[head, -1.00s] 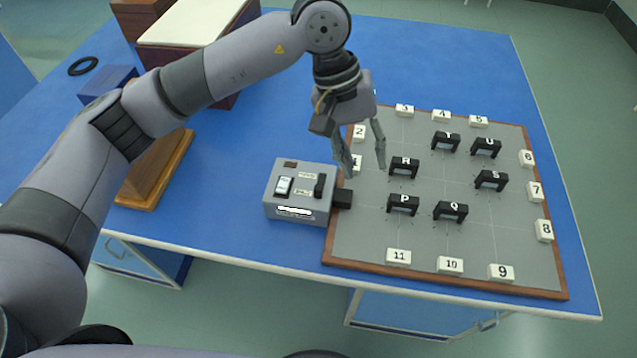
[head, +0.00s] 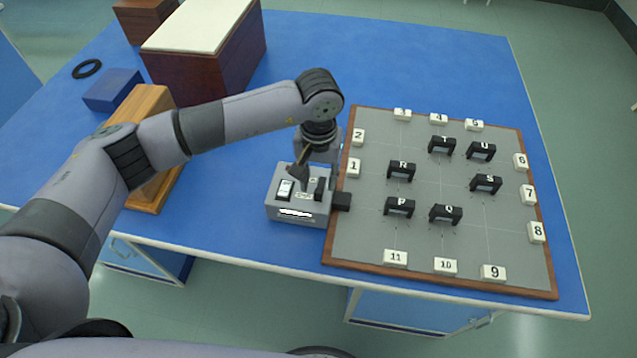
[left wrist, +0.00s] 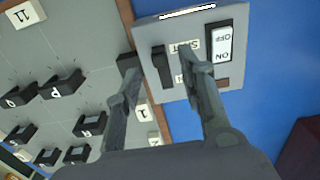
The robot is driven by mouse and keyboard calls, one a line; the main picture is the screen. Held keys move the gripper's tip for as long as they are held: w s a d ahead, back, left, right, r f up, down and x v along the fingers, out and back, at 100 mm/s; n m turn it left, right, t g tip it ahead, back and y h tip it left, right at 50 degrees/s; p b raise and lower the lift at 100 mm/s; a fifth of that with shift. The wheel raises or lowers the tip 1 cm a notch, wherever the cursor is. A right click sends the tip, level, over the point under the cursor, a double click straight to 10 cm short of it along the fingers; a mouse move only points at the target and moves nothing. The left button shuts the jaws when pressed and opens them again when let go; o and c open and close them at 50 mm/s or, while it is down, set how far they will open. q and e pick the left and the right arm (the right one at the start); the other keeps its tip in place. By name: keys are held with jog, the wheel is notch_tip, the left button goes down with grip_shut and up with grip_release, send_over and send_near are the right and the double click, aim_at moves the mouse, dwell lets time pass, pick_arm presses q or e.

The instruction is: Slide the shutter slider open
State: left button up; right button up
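The grey box (head: 298,209) sits at the left edge of the grey board. Its black shutter slider (head: 319,188) is on the right of its top, beside a white ON/OFF rocker switch (head: 285,189). The left wrist view also shows the slider (left wrist: 161,66) and the switch (left wrist: 222,44). My left gripper (head: 318,177) is over the box, pointing down. In the left wrist view its two fingers (left wrist: 157,72) are apart, one on each side of the slider. I cannot tell whether either finger touches it. My right gripper is not in view.
The grey board (head: 365,230) holds several black lettered arches and white numbered blocks to the right. A black block (head: 342,201) adjoins the box. A wooden piece (head: 150,197) and a large white-topped box (head: 205,65) stand left. Blue table is clear behind the board.

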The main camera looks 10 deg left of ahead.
aim_at(318, 191)
pick_arm(q)
jog(key=shift+f+p, duration=0.35)
jog(key=shift+f, duration=1.75)
jog(key=shift+c, duration=0.2)
grip_shut()
